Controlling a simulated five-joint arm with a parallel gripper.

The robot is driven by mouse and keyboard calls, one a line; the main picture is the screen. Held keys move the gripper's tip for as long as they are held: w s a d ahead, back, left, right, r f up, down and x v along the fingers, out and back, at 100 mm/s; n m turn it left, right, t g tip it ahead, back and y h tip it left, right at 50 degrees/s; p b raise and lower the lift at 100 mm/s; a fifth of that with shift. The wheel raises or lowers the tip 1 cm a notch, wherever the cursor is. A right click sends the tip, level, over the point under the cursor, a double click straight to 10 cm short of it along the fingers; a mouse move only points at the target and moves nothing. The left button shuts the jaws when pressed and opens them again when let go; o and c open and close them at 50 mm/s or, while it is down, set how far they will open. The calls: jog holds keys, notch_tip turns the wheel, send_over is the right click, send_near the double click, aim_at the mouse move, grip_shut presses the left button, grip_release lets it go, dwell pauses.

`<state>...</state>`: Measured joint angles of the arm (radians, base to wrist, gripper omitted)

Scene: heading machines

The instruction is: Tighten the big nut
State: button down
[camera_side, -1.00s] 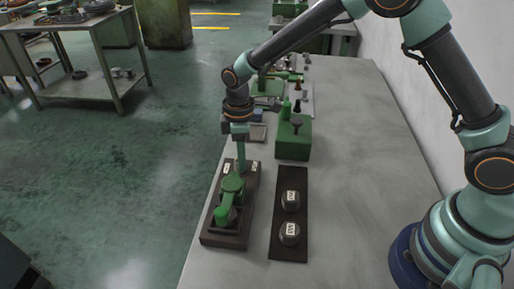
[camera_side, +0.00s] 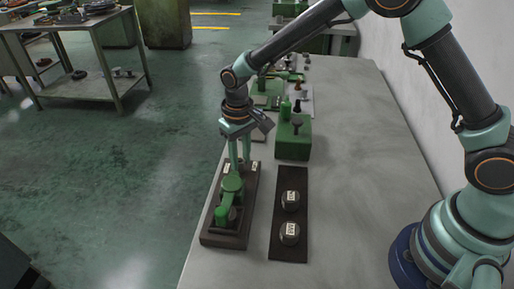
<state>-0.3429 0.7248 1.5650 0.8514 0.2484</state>
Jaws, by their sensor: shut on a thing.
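My gripper (camera_side: 240,166) points straight down at the far end of a dark base plate (camera_side: 222,239) on the bench. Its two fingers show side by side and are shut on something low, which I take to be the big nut. The nut itself is hidden by the fingers and by a green fixture (camera_side: 231,190) standing in front. Small white labels (camera_side: 254,166) lie beside the fingers.
A second dark plate (camera_side: 289,258) to the right carries two round dark pieces with white labels (camera_side: 290,199). A green block (camera_side: 293,140) with a dark knob stands behind it. The bench (camera_side: 365,180) is clear on the right.

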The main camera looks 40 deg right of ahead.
jog(key=m, duration=0.5)
jog(key=shift+a, duration=0.1)
jog(key=shift+m, duration=2.4)
jog(key=shift+w, duration=0.1)
jog(key=c, duration=0.6)
grip_release()
jog(key=shift+r, duration=0.1)
notch_tip(320, 180, up, 12)
